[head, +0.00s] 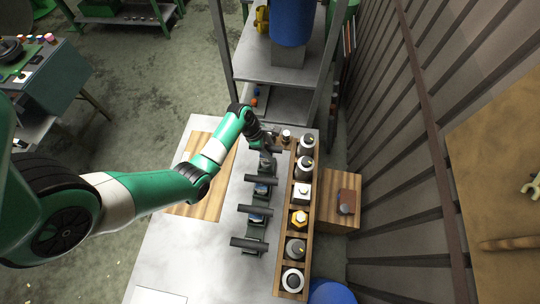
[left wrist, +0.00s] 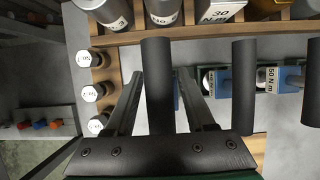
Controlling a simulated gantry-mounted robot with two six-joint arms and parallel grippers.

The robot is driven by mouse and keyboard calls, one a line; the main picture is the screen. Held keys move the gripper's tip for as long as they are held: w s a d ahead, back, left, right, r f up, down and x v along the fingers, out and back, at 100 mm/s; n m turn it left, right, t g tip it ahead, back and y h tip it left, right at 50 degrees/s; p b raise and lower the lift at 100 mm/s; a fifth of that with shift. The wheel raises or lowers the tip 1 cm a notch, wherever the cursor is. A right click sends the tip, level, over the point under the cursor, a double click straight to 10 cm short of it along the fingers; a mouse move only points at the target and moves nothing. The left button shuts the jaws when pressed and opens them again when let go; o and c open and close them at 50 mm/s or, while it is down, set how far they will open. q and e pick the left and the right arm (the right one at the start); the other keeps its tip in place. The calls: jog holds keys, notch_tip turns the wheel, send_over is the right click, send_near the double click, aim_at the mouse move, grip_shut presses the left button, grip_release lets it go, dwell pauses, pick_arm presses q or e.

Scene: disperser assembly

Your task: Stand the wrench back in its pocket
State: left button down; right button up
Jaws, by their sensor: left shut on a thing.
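My left gripper (head: 268,150) is at the far end of a row of black-handled wrenches on the grey bench. In the left wrist view, its fingers (left wrist: 160,95) are on either side of a black cylindrical handle (left wrist: 158,85), shut on the wrench. Some blue shows just behind this handle. Its lower end and whether it sits in a pocket are hidden. Other wrenches with black handles (head: 255,213) and blue parts stand nearer in the row; one blue part reads 50 N m (left wrist: 267,80). My right gripper is not in view.
A wooden rack (head: 281,251) with several grey, white and yellow pieces runs close along the right of the wrenches. A shelf frame (head: 280,72) rises behind.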

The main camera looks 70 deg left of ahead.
pick_arm(q)
jog(key=shift+f+b, duration=0.55)
jog(key=shift+f, duration=1.4)
jog(key=shift+f, duration=0.2)
jog(key=shift+c, duration=1.2)
grip_release()
jog(key=shift+r, duration=0.1)
